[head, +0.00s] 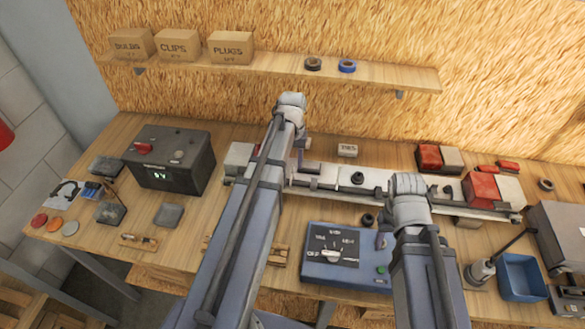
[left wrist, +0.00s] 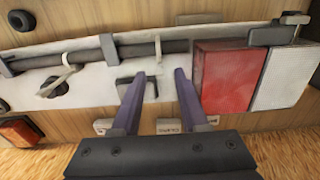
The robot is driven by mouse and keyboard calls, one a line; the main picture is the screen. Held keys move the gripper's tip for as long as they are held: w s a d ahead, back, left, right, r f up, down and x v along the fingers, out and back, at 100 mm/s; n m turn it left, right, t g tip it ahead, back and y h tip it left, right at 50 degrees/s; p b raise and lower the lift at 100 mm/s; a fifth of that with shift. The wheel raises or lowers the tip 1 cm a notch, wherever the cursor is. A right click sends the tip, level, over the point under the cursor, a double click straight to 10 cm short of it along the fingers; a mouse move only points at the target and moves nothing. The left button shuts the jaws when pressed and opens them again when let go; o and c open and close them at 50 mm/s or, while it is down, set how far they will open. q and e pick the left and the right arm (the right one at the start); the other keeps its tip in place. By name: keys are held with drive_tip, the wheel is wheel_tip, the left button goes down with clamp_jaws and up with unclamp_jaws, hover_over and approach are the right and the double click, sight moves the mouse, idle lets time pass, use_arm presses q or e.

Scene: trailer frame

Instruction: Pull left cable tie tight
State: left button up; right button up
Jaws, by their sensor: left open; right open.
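In the left wrist view, a dark cable (left wrist: 115,52) runs along the white trailer bar (left wrist: 25,75). A pale cable tie (left wrist: 157,50) stands around it just beyond my fingertips, nearest the red lamp; I take it as the left one. A second pale tie (left wrist: 62,78) loops the cable further left, its tail sticking out. My left gripper (left wrist: 160,76) is open and empty, its fingers apart over the bar, short of the near tie. In the head view my left arm hides most of it. My right gripper (head: 382,241) is largely behind its arm, above the blue tester; it is open.
The red lamp (left wrist: 228,80) and white lamp (left wrist: 285,80) sit close beside my left fingers. A small white box (head: 347,150) stands behind the bar. The blue tester (head: 335,262) stands in front. A black power unit (head: 170,160) stands at the left.

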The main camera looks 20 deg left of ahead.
use_arm(q)
drive_tip(key=shift+f, duration=0.25)
clamp_jaws()
idle(1.4)
